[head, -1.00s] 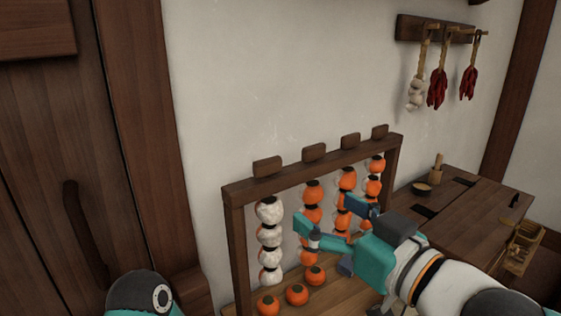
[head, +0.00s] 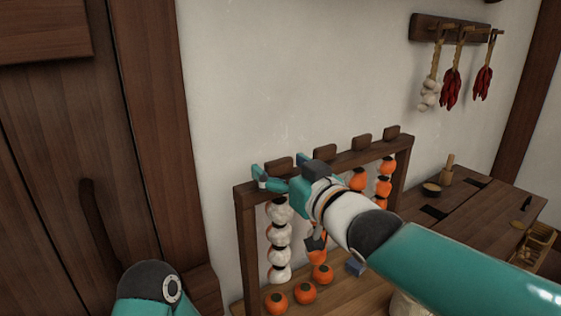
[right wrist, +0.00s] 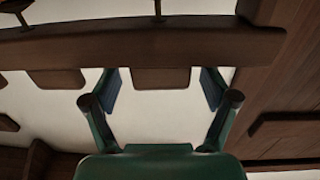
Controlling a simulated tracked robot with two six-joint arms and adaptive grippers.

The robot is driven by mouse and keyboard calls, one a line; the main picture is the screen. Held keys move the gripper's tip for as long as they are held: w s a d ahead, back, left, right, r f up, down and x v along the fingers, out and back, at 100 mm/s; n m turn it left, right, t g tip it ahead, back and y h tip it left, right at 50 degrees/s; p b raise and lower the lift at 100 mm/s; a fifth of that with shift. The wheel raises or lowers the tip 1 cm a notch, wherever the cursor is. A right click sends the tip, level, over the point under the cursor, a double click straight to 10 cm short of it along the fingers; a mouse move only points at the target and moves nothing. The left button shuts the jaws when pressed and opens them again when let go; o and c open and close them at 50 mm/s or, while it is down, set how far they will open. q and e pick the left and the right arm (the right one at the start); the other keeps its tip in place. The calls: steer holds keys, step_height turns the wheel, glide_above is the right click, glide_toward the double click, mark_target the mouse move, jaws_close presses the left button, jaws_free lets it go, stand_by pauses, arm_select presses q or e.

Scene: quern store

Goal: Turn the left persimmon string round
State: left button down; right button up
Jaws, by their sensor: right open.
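The left persimmon string (head: 279,240) hangs at the left of a wooden rack, its fruits whitish towards me. A wooden tab (head: 279,163) stands on the rack's top bar above it. My right gripper (head: 278,171) is open at that tab. In the right wrist view, a wooden tab (right wrist: 160,78) lies between its two spread finger pads (right wrist: 161,90), with gaps on both sides. My right arm hides much of the neighbouring orange strings. My left gripper is out of view.
The rack's left post (head: 246,250) stands beside the string. Loose orange persimmons (head: 305,292) lie on the board below. Other orange strings (head: 384,188) hang to the right. A wooden table (head: 470,215) stands at right. Chilli bundles (head: 451,90) hang on the wall.

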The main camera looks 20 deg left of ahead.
steer(key=shift+w+a, duration=0.25)
steer(key=shift+a, duration=0.15)
steer(key=c, duration=1.2)
steer(key=shift+o, duration=0.2)
steer(key=p, duration=0.3)
steer(key=shift+r+n+g+y+p, duration=0.25)
steer(key=shift+n+g+y+p, duration=0.05)
steer(key=shift+g, duration=0.1)
steer(key=shift+f, duration=0.25)
steer(key=o, duration=1.2)
steer(key=shift+c, duration=0.2)
